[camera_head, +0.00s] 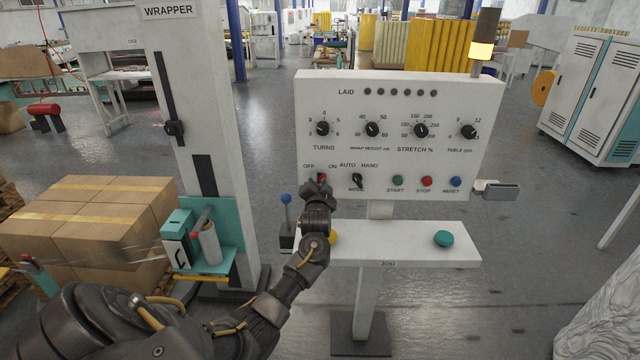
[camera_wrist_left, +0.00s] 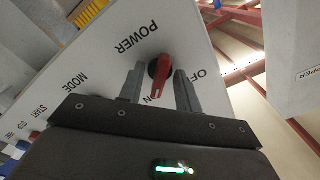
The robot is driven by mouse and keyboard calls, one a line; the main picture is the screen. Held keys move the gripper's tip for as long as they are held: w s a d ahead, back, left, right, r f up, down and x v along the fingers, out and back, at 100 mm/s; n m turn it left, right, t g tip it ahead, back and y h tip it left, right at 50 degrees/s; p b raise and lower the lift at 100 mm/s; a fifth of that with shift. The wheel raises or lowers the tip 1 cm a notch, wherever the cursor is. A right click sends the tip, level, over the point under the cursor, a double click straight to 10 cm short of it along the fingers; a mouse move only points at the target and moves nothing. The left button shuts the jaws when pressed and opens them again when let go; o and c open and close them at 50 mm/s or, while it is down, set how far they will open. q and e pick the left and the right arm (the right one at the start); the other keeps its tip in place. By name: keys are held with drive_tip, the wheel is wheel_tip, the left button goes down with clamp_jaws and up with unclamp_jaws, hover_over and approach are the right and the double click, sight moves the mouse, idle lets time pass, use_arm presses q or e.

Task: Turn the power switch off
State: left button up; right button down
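The power switch is a red-handled rotary knob on the white control panel; it shows in the head view (camera_head: 321,178) and in the left wrist view (camera_wrist_left: 162,76). In the wrist view its handle points towards the ON label, with OFF to the right. My left gripper (camera_head: 318,186) is at the panel's lower left, in front of the knob. In the wrist view its two fingers (camera_wrist_left: 160,88) stand apart on either side of the knob, with a gap visible on the left side. Whether the right-hand finger touches the handle is unclear. My right gripper is out of view.
The mode knob (camera_head: 357,181) is just right of the power switch. Below the panel (camera_head: 400,108) is a shelf (camera_head: 400,246) with a green button (camera_head: 444,239). A blue-topped lever (camera_head: 286,198) and the wrapper mast (camera_head: 205,130) stand left of my forearm.

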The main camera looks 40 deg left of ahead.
use_arm(q)
drive_tip(key=shift+c, duration=0.4)
drive_tip(key=shift+f, duration=0.1)
drive_tip(key=c, duration=0.5)
drive_tip(key=shift+d, duration=0.1)
drive_tip(key=shift+n, duration=0.3)
drive_tip(key=shift+n+b, duration=2.45)
drive_tip(key=shift+n, duration=6.15)
